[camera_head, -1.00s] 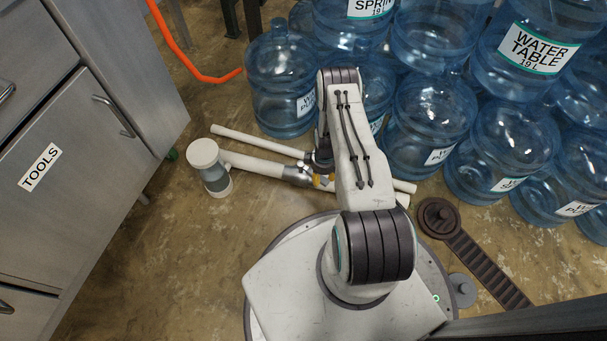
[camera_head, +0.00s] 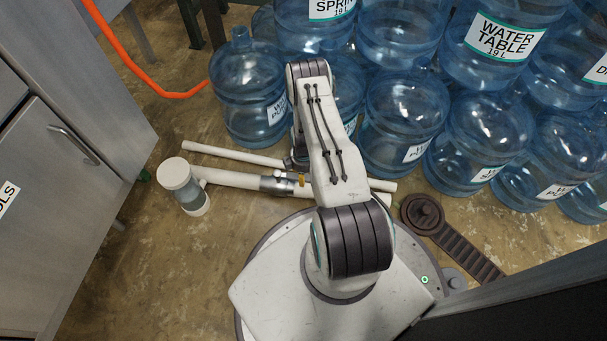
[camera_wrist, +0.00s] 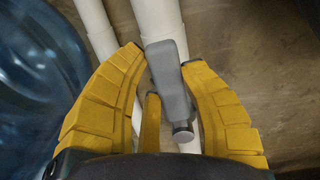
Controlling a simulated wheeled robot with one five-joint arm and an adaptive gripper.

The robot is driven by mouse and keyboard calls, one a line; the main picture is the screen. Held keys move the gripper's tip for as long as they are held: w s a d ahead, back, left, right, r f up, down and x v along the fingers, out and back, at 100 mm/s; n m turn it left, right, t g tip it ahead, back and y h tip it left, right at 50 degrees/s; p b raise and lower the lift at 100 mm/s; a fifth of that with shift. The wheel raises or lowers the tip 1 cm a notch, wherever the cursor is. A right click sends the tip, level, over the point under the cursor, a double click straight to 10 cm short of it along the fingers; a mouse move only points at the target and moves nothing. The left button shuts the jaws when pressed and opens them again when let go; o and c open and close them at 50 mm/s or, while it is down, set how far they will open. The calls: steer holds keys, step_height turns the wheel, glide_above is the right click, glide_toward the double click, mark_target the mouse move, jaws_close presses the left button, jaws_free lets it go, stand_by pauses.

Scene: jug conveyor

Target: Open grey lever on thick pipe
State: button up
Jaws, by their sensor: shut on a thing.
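The thick white pipe (camera_head: 235,179) lies on the floor ahead of my base, with a metal collar (camera_head: 277,184) and a clear, white-capped canister (camera_head: 181,186) at its left end. The thick pipe also shows at the top of the wrist view (camera_wrist: 158,18). The grey lever (camera_wrist: 172,90) lies over this pipe, between the yellow fingers of my gripper (camera_wrist: 163,60). My gripper is shut on the lever, with fingertips at both sides of its far end. In the head view my arm hides most of the gripper (camera_head: 302,180) and the lever.
A thinner white pipe (camera_head: 232,154) runs beside the thick one. Stacked blue water jugs (camera_head: 405,115) stand close behind and right. A metal cabinet (camera_head: 85,130) is at left. A brown flat part (camera_head: 455,240) lies right of my base. Floor between cabinet and base is clear.

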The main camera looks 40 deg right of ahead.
steer(key=shift+w, duration=0.15)
steer(key=o, duration=1.3)
step_height(320, 180, up, 12)
stand_by(0.5)
